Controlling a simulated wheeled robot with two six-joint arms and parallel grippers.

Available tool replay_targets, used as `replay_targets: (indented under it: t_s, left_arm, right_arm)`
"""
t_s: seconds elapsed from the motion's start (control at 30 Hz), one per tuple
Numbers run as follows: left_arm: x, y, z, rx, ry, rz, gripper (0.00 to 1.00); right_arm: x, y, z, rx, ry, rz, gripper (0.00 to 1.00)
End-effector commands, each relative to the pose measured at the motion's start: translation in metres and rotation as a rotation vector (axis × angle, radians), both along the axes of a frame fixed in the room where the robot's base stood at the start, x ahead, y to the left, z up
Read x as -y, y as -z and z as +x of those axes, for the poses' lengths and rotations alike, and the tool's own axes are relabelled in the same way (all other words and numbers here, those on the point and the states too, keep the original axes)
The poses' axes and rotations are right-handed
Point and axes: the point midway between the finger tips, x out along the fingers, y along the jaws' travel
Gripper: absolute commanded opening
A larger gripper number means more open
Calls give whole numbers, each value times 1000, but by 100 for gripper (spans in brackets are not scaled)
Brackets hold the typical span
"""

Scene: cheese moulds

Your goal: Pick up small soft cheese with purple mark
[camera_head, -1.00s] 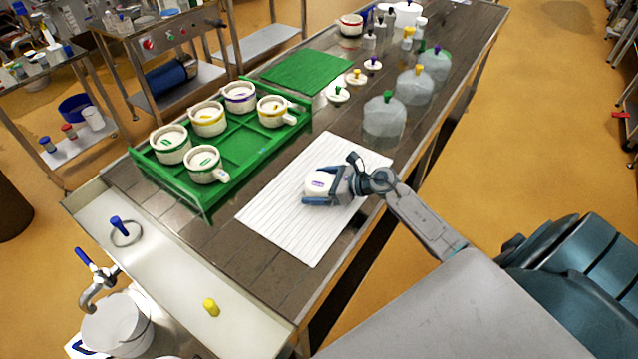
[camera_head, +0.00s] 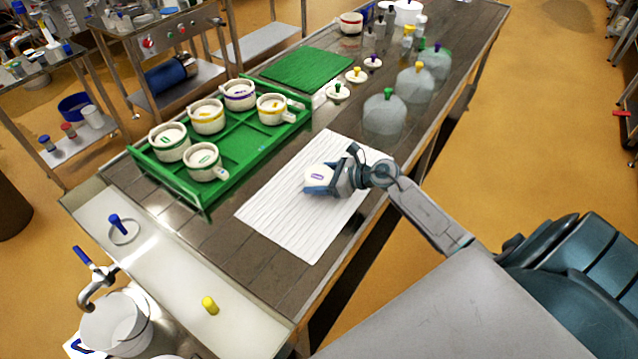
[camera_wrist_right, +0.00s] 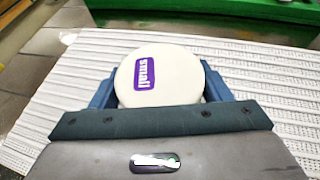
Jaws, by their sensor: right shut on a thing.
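The small soft cheese (camera_head: 317,178) is a white round piece with a purple mark on top. In the right wrist view the cheese (camera_wrist_right: 185,82) sits between the two blue fingers, and its purple label reads "small". My right gripper (camera_head: 322,183) is shut on the cheese over the white ribbed mat (camera_head: 290,222). The mat also shows in the right wrist view (camera_wrist_right: 272,75). I cannot tell exactly how far the cheese is above the mat. My left gripper is not in view.
A green tray (camera_head: 186,192) with several white moulds stands left of the mat. Clear domes with green, yellow and purple knobs (camera_head: 384,120), small lids (camera_head: 356,75) and a green mat (camera_head: 307,68) lie farther back. A yellow knob (camera_head: 210,306) is at the front.

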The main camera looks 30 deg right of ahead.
Motion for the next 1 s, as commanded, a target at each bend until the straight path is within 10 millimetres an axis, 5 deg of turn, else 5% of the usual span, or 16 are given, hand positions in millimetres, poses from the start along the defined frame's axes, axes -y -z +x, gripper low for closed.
replay_targets:
  t_s: [0.1,0.6,1.0]
  left_arm:
    - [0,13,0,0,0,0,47]
    - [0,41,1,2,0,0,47]
    - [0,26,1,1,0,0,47]
  right_arm:
    - [1,-14,-5,2,-4,-6,56]
    - [13,-22,-112,-7,-7,-7,56]
    - [18,-32,-152,-1,-3,3,56]
